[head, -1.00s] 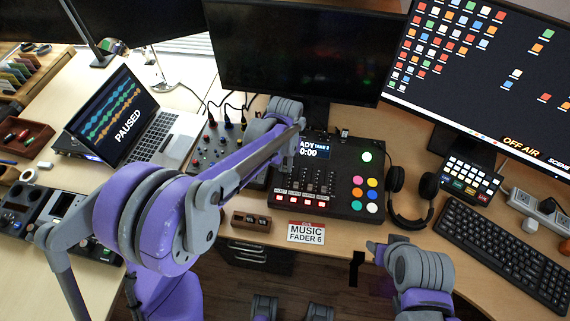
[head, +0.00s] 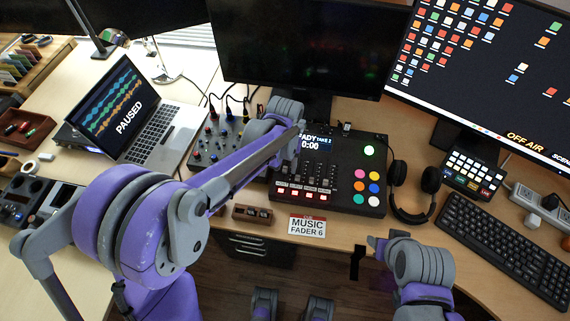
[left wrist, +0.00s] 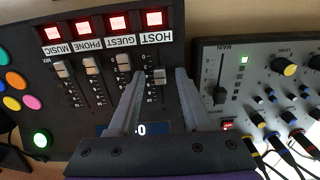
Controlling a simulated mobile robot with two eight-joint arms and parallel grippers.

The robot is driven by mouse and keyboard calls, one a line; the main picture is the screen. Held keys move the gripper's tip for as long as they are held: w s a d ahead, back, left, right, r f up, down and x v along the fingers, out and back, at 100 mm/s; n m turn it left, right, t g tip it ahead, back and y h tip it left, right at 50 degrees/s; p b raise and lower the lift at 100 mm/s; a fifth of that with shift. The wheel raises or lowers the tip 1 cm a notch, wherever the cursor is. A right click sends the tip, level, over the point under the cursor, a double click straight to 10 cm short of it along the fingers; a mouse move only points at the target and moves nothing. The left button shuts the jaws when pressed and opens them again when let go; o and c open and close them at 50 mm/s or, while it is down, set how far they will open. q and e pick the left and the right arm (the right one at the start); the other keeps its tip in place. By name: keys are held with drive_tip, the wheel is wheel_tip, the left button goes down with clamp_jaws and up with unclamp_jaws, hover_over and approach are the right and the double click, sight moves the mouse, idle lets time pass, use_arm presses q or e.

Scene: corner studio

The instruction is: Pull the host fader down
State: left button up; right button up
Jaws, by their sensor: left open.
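The host fader cap (left wrist: 158,76) sits in its slot beside the HOST label (left wrist: 156,38) on the black console (head: 340,192). The wrist view is upside down. The host cap is farther from its label than the guest, phone and music caps (left wrist: 62,68) are from theirs. My left gripper (left wrist: 156,74) is open, with one finger on each side of the host cap; I cannot tell whether either finger touches it.
A grey mixer (head: 212,140) with cables stands close beside the console. A headset (head: 410,190) lies on the other side. A "MUSIC FADER 6" sign (head: 307,226) and a small wooden holder (head: 252,213) are at the front edge. A laptop (head: 150,125) is at left, a keyboard (head: 510,240) at right.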

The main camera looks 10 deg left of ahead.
sight(285, 169)
use_arm(q)
wheel_tip(285, 169, up, 11)
drive_tip(key=shift+p, duration=0.45)
drive_tip(key=shift+f, duration=0.1)
